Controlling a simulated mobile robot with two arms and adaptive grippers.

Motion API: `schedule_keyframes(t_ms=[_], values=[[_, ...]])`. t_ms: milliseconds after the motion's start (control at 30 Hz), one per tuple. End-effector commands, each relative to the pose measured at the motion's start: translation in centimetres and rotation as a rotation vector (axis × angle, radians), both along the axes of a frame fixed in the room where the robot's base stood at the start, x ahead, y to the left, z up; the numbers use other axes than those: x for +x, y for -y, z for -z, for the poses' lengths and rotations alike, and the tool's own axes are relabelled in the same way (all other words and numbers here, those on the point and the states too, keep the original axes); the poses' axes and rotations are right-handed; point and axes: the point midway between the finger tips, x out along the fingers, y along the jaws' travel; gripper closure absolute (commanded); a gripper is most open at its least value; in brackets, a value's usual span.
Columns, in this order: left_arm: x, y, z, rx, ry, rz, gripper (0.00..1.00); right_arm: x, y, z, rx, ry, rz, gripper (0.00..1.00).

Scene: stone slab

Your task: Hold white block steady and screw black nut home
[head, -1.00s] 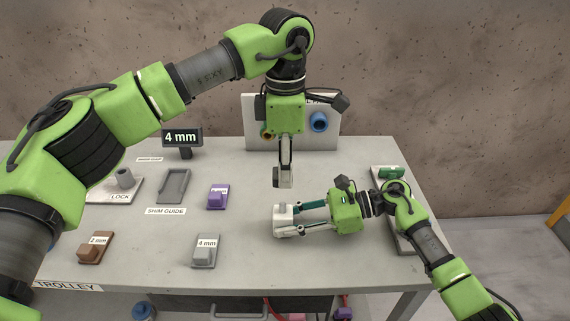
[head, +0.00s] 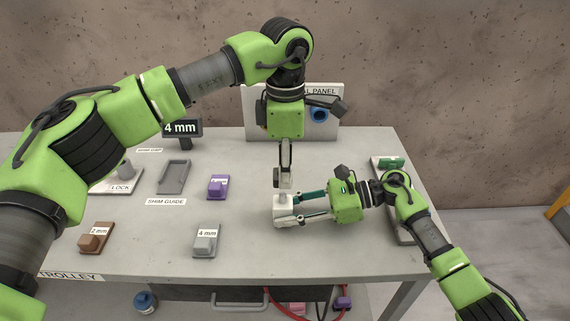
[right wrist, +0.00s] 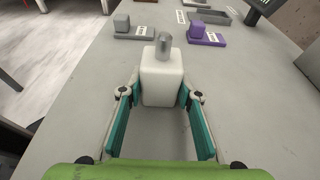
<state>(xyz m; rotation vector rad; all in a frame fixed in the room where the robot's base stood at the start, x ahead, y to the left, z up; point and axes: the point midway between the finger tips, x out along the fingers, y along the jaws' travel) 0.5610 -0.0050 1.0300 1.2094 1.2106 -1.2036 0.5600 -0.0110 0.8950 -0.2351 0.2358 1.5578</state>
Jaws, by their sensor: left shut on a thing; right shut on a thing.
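The white block (head: 283,212) stands on the table near the middle right, with a grey stud (right wrist: 163,46) upright on its top. My right gripper (head: 290,209) reaches in from the right and is shut on the block; in the right wrist view its pads press on both sides of the block (right wrist: 162,84). My left gripper (head: 284,180) points straight down over the block and is shut on a small dark piece, seemingly the black nut (head: 277,181). The piece is just above the stud; whether they touch cannot be told. The nut does not show in the right wrist view.
A purple shim block (head: 217,186), a grey 4 mm block (head: 206,240) and a brown 2 mm block (head: 95,238) lie left of the grippers. A grey tray (head: 173,177) and a 4 mm sign (head: 181,128) stand behind. The table's front middle is clear.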

Motion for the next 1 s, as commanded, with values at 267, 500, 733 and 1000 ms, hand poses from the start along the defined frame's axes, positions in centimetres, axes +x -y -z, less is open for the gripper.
schedule_keyframes(t_ms=[267, 500, 733, 1000], values=[[0.0, 0.0, 0.9, 0.0, -0.001, 0.0, 0.98, 0.0, 0.0, 0.0, 0.0, 0.0, 0.0, 1.0], [0.0, 0.0, 1.6, 0.0, -0.001, -0.001, 0.98, 0.0, 0.0, 0.0, 0.0, 0.0, 0.0, 1.0], [0.0, 0.0, 1.9, 0.0, 0.0, -0.001, 0.98, 0.0, 0.0, 0.0, 0.0, 0.0, 0.0, 1.0], [0.0, 0.0, 1.9, 0.0, 0.0, 0.0, 0.98, 0.0, 0.0, 0.0, 0.0, 0.0, 0.0, 1.0]])
